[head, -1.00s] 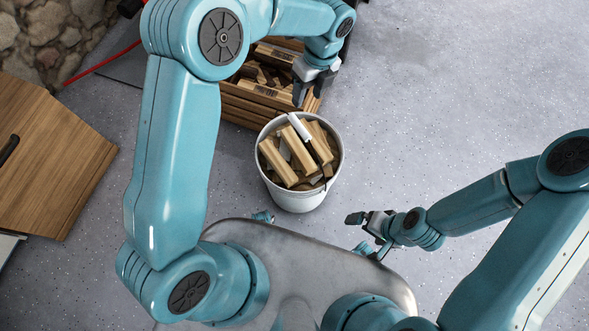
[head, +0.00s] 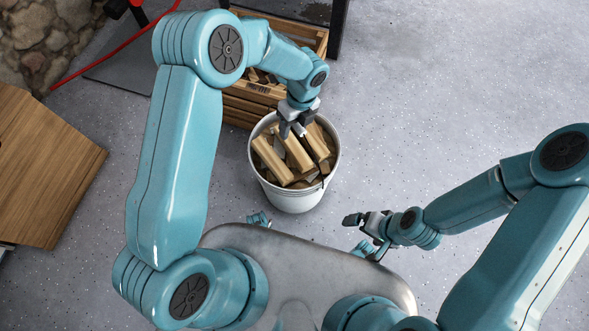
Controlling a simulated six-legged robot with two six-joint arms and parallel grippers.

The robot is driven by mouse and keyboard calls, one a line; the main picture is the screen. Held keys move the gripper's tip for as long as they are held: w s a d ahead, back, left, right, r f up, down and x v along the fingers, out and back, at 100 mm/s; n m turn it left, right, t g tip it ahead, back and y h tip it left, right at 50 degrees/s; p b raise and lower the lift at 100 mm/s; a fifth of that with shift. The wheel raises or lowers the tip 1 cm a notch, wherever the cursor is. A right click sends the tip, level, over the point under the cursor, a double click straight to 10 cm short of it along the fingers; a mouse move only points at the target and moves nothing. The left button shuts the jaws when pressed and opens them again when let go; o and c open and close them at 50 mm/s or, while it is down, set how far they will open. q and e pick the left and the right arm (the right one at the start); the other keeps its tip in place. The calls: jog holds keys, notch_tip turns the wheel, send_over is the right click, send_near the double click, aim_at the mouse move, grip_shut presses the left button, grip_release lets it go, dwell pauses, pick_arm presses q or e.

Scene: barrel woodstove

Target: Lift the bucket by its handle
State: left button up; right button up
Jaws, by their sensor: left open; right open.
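A white bucket (head: 294,199) full of split wood pieces (head: 271,160) stands on the floor in front of my body. My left gripper (head: 292,134) points down over the far part of the bucket's opening, above the wood. It is open; I cannot tell whether it touches anything. The bucket's handle is hard to make out; the gripper covers part of the opening. My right gripper (head: 352,226) is open and empty, low over the floor to the right of the bucket and apart from it.
A wooden crate (head: 239,107) with wood pieces stands just behind the bucket, partly hidden by my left arm. A wooden cabinet (head: 45,170) is at the left. The floor to the right (head: 450,90) is clear.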

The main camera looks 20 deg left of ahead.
pick_arm(q)
jog(key=shift+f, duration=0.35)
dwell(0.4)
grip_shut()
dwell(1.4)
jog(key=shift+w+r, duration=0.15)
